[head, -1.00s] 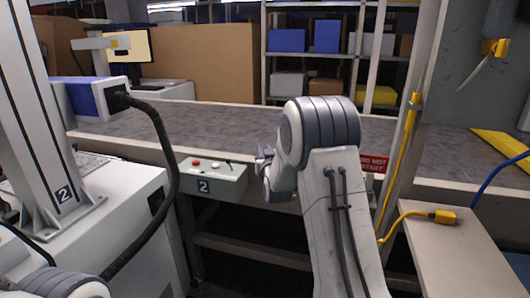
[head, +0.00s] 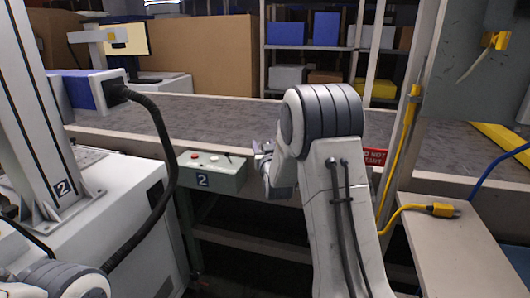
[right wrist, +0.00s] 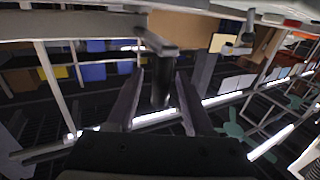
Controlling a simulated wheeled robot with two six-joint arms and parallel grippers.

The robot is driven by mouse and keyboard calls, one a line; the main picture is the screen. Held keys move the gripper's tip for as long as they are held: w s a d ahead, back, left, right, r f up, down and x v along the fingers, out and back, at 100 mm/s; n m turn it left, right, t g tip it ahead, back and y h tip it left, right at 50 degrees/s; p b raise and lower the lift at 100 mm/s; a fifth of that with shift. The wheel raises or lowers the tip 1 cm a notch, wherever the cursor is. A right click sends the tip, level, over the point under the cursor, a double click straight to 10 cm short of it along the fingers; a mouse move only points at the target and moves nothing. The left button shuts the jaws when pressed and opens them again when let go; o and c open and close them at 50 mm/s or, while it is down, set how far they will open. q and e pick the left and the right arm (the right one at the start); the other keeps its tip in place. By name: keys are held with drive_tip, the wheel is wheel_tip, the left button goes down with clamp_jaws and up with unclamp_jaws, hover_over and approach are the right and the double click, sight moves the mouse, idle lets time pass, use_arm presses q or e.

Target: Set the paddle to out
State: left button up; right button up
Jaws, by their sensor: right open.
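I cannot surely pick out the paddle in the head view; my right arm covers part of the conveyor's near edge. My right gripper (head: 262,150) is at that edge, just right of the grey control box (head: 226,180) marked 2, and mostly hidden behind its own wrist. In the right wrist view the gripper (right wrist: 158,78) is open, its two fingers apart. A dark upright post (right wrist: 160,90) shows between them, under a grey flat piece (right wrist: 160,42). I cannot tell whether this is the paddle, or whether it is touched. My left gripper is not in view.
The box carries a red button (head: 195,156) and a small lever. The grey conveyor (head: 210,125) runs across, empty where visible. A red sign (head: 374,157) and a yellow-cabled post (head: 402,140) stand right of my arm. A pale bench (head: 450,250) is at the right.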

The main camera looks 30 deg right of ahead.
drive_tip(key=v, duration=0.8)
drive_tip(key=shift+s+a, duration=0.2)
drive_tip(key=shift+s, duration=0.15)
